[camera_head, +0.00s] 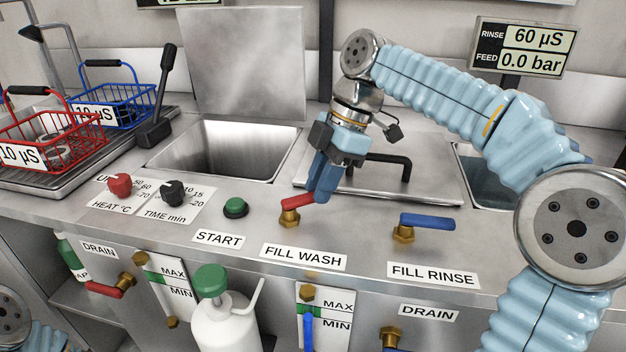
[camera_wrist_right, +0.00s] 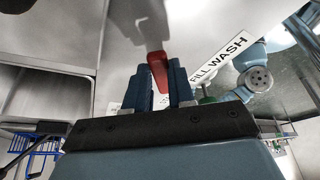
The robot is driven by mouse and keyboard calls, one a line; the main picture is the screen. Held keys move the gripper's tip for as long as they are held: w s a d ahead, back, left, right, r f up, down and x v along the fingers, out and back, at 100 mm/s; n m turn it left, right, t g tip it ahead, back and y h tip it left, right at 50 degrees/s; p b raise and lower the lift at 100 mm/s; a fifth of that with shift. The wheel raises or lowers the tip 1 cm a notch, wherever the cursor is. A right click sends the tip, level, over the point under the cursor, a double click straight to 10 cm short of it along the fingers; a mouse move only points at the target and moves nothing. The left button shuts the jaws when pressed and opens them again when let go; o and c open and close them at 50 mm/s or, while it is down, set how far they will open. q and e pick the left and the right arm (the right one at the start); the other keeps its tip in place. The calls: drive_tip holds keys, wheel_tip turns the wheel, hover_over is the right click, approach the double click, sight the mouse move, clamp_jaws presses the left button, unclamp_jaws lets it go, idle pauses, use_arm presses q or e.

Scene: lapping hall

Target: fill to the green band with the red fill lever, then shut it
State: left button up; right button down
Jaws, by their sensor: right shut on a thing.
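The red fill lever (camera_head: 297,201) sits on a brass valve (camera_head: 289,217) above the FILL WASH label (camera_head: 303,256). My right gripper (camera_head: 321,190) is shut on the lever's free end; in the wrist view the red lever (camera_wrist_right: 157,70) lies between the two blue fingers (camera_wrist_right: 160,88). Two gauges show on the front panel, each with MAX, MIN and a green band. The left gauge (camera_head: 165,290) shows no clear coloured column. The right gauge (camera_head: 325,310) has a blue column below its band. My left gripper is out of view.
A blue lever (camera_head: 427,222) stands above FILL RINSE, right of my gripper. An open basin (camera_head: 225,150) lies behind the panel. A white bottle with a green cap (camera_head: 210,281) stands in front. Red (camera_head: 30,150) and blue (camera_head: 110,107) baskets are at left.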

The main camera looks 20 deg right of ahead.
idle(0.3)
drive_tip(key=c, duration=1)
unclamp_jaws()
drive_tip(key=shift+o, duration=0.2)
drive_tip(key=shift+r, duration=0.1)
drive_tip(key=p+v, duration=0.2)
drive_tip(key=v, duration=0.9)
drive_tip(key=shift+d+r, duration=0.25)
drive_tip(key=shift+r, duration=0.1)
